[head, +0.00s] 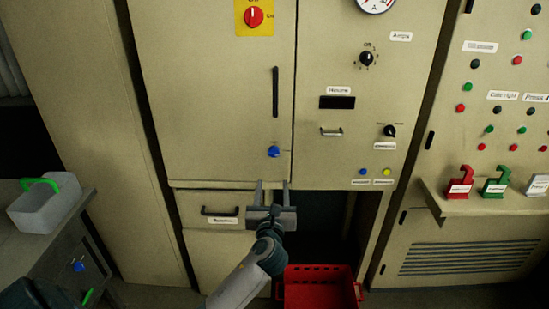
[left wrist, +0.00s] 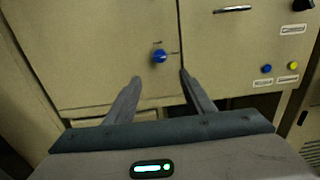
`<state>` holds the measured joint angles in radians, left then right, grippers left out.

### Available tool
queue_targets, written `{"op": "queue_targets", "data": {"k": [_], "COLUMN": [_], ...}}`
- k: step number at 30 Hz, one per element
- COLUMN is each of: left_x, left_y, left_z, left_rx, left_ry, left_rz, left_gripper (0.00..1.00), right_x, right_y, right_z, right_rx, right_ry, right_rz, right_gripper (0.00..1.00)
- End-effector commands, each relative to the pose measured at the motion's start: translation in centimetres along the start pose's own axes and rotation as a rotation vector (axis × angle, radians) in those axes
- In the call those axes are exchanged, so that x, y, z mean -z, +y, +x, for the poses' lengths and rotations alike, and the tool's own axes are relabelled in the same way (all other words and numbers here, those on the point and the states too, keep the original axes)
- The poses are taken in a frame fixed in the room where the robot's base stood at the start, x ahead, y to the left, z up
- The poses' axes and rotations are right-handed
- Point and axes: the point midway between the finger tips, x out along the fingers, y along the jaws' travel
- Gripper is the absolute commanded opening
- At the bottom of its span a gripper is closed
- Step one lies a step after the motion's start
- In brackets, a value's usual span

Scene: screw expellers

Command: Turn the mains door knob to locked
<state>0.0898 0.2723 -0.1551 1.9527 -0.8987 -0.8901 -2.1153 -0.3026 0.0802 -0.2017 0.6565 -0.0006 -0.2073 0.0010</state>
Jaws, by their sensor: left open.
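The mains door (head: 210,100) is the tall beige panel with a red rotary switch (head: 254,17) on a yellow plate near its top. A blue knob (head: 273,151) sits near the door's lower right corner. The blue knob also shows in the left wrist view (left wrist: 159,56), with small labels beside it too blurred to read. My left gripper (head: 272,186) is open and empty, just below the blue knob in the head view. In the left wrist view its fingers (left wrist: 160,80) point toward the knob, one on either side and apart from it. My right gripper is out of view.
A dark vertical handle (head: 275,92) is on the door above the knob. A drawer (head: 195,200) is below. A red crate (head: 320,290) stands beneath the cabinet. A grey bin (head: 45,205) sits at left. A shelf (head: 490,207) with red and green levers juts out at right.

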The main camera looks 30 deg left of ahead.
Motion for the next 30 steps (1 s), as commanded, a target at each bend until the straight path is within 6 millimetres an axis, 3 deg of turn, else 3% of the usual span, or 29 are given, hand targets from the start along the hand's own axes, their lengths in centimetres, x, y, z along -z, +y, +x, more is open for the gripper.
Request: {"op": "queue_targets", "data": {"k": [11,24,30], "left_x": [-0.2,-0.2,-0.1], "left_y": [0.1,0.0,0.0], "left_z": [5.6,13.2,15.4], "left_rx": [-0.003,-0.001,-0.002], "left_ry": [-0.001,0.000,0.000], "left_rz": [0.000,-0.003,-0.001], "left_gripper": [0.49,0.49,0.49], "right_x": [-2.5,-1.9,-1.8], "right_y": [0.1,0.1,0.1], "right_z": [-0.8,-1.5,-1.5], "right_rx": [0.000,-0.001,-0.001], "right_ry": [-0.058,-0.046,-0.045], "right_rz": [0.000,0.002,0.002], "right_gripper": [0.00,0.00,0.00]}}
